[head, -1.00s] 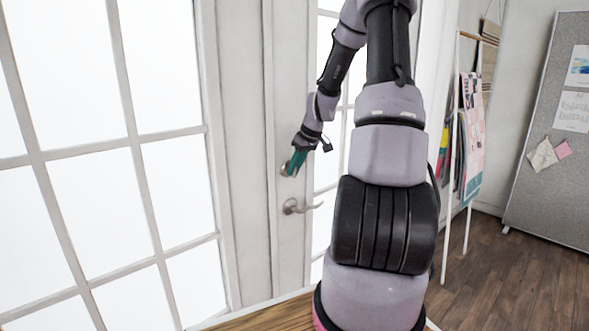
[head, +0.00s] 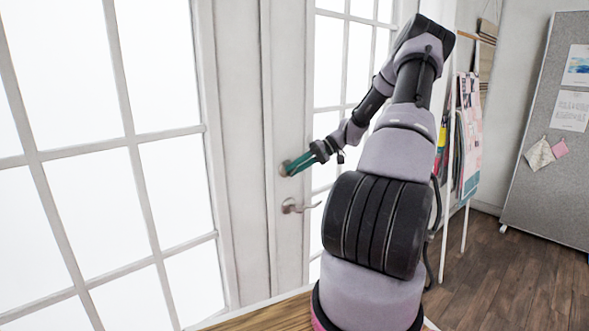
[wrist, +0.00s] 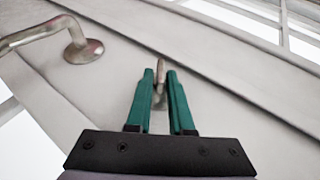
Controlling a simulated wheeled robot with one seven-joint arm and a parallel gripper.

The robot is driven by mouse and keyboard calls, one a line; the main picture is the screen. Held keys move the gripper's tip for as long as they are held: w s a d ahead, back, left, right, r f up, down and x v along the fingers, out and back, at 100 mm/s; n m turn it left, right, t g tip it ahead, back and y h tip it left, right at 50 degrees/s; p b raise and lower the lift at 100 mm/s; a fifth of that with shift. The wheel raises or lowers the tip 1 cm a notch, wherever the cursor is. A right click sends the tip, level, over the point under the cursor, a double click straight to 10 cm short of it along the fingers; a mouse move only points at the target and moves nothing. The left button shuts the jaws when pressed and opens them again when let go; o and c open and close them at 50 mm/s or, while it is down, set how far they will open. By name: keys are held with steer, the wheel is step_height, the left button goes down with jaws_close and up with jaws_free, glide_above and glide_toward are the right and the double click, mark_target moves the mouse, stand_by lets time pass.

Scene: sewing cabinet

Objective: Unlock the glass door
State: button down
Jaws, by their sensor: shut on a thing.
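The glass door (head: 293,235) has a white frame with bright panes. A round metal deadbolt (head: 284,168) sits on its edge stile, above a lever handle (head: 300,206). My gripper (head: 293,168) is at the deadbolt, reaching in from the right. In the wrist view, the deadbolt's thumb turn (wrist: 160,72) stands between the two teal fingertips of my gripper (wrist: 161,76), which are shut on it. The fingers hide part of the deadbolt. The lever handle (wrist: 82,50) is at the upper left there, apart from the fingers.
A second paned door or window (head: 165,170) stands to the left. A wooden surface (head: 270,317) lies below. A white rack with prints (head: 468,135) and a grey pinboard (head: 548,185) stand to the right, with open wooden floor (head: 500,275) between.

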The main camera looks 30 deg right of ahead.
steer(key=m+y, duration=0.1)
steer(key=y, duration=0.1)
steer(key=f+y, duration=0.1)
steer(key=y, duration=0.2)
steer(key=shift+d+m+y, duration=0.15)
steer(key=shift+m+y, duration=0.15)
steer(key=shift+m, duration=0.1)
stand_by(0.4)
steer(key=c, duration=0.9)
jaws_free()
steer(key=shift+c, duration=0.2)
steer(key=s+d, duration=0.1)
steer(key=d, duration=0.9)
steer(key=shift+d, duration=0.35)
steer(key=shift+s+f, duration=0.1)
